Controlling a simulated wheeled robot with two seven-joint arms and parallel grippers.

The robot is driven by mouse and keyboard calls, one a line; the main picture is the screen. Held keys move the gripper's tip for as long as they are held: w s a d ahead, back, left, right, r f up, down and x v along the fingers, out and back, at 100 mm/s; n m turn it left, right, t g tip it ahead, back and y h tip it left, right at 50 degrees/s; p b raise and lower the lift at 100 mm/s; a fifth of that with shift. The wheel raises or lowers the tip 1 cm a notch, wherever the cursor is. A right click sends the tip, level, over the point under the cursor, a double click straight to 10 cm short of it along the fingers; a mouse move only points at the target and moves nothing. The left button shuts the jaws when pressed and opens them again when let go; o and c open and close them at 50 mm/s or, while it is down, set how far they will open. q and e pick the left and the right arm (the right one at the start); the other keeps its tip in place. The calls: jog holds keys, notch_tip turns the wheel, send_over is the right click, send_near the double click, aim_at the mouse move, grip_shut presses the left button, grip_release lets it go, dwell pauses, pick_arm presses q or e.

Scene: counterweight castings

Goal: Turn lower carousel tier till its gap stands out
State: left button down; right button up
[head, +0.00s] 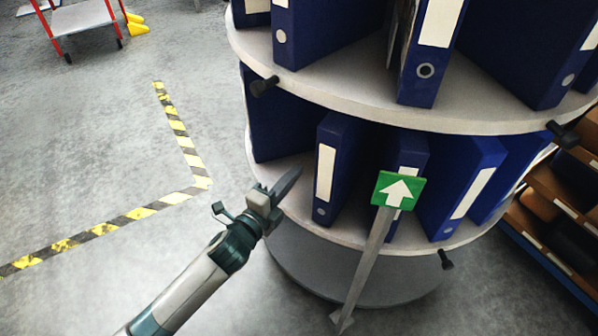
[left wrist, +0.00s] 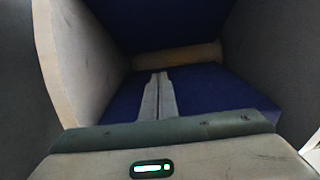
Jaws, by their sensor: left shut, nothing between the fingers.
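The lower carousel tier (head: 345,239) is a pale round shelf with blue binders (head: 337,170) standing on it. A black knob (head: 446,260) sticks out from its rim at the front right. A green sign with a white up arrow (head: 399,191) stands on a grey post before this tier and hides part of it. I cannot tell which space between binders is the gap. My left gripper (head: 289,184) is shut and empty, at the left edge of the lower tier, near a binder. In the left wrist view its closed fingers (left wrist: 158,96) show against blue surfaces; contact is unclear.
The upper tier (head: 350,92) carries more blue binders and has black knobs (head: 264,86) on its rim. A shelf rack with bins (head: 550,205) stands at the right. Yellow-black tape (head: 125,218) marks the open floor at left. A red-framed cart (head: 80,18) stands far left.

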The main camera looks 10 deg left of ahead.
pick_arm(q)
jog(key=s+a, duration=0.5)
jog(key=shift+s, duration=0.25)
pick_arm(e)
jog(key=shift+v, duration=0.8)
